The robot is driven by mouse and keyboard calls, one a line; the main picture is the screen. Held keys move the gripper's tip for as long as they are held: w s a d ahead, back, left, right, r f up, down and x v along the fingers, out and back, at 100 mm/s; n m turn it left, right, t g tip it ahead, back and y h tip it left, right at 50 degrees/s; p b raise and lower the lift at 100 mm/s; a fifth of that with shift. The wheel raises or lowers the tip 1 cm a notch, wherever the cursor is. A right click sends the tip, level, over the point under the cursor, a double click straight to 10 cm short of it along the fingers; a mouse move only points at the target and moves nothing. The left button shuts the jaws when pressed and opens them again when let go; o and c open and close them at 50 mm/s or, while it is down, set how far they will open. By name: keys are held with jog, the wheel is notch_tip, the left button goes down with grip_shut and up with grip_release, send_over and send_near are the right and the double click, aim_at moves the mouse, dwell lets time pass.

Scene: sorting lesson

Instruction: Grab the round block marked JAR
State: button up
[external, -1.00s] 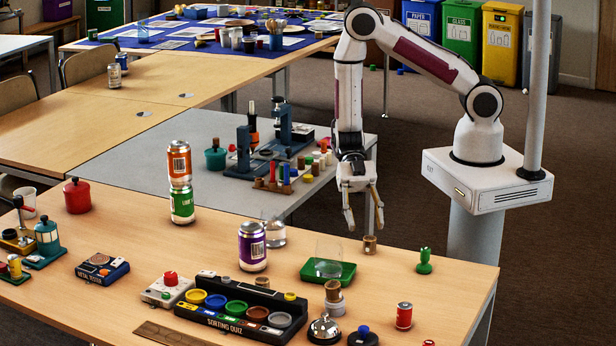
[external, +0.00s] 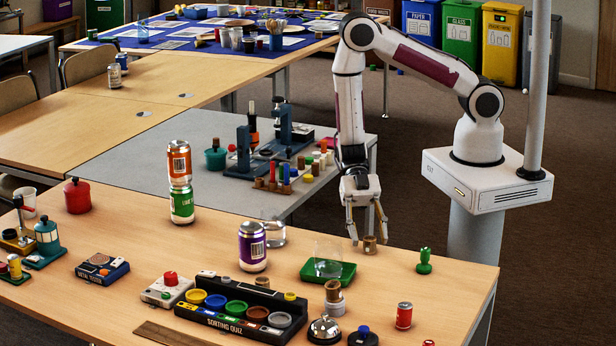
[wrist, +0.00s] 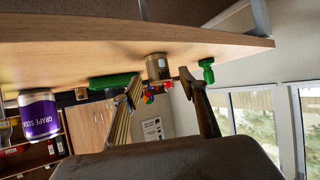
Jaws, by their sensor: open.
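A small brown round block (external: 370,245) stands on the wooden table near its far right edge. In the wrist view, which is upside down, the block (wrist: 157,66) has faint dark markings too small to read, so I cannot confirm JAR. My gripper (external: 369,239) points down with its fingers spread and empty. In the external view its fingertips are on either side of the block, close to table height. In the wrist view the gripper (wrist: 161,77) has the block between its fingertips, apparently just beyond them. I see no contact.
A green tray with a clear beaker (external: 328,257) stands left of the block, and a green knobbed piece (external: 424,262) stands right. A purple can (external: 252,246) is further left. Another brown round block (external: 333,291) sits on a white piece nearer the camera. The table's edge is close.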

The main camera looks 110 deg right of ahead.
jog(key=c, duration=1)
jog(key=shift+o, duration=0.2)
jog(key=shift+r, duration=0.15)
notch_tip(320, 180, up, 10)
dwell(0.8)
